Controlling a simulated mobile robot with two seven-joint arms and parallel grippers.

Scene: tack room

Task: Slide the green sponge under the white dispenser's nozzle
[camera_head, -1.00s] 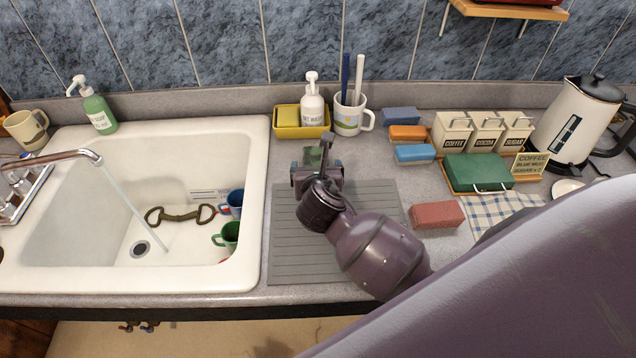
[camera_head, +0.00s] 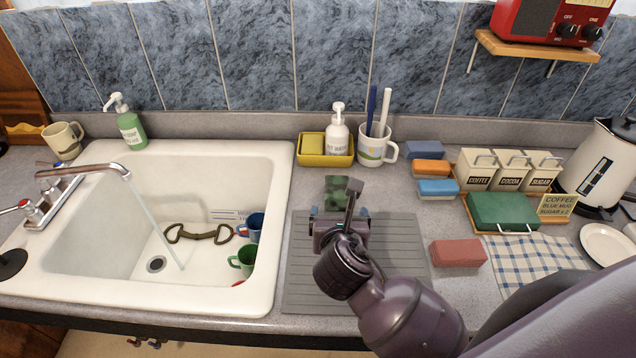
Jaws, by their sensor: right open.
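The white dispenser (camera_head: 338,139) stands upright in a yellow tray (camera_head: 325,160) at the back of the counter, its pump head on top. A dark green block, which looks like the green sponge (camera_head: 338,188), is on the counter in front of the tray, apart from it. My right gripper (camera_head: 340,212) is open just on the near side of the green block, over the far edge of the grey ridged drain mat (camera_head: 300,275). The gripper body hides the block's near edge, so I cannot tell whether they touch. My left gripper is not in view.
A yellow sponge (camera_head: 313,143) shares the tray. A white mug (camera_head: 374,148) with two brushes stands right of it. Blue, orange and red blocks and a canister set (camera_head: 480,170) are further right. The sink (camera_head: 275,240) is left, with a green dispenser (camera_head: 131,128) behind.

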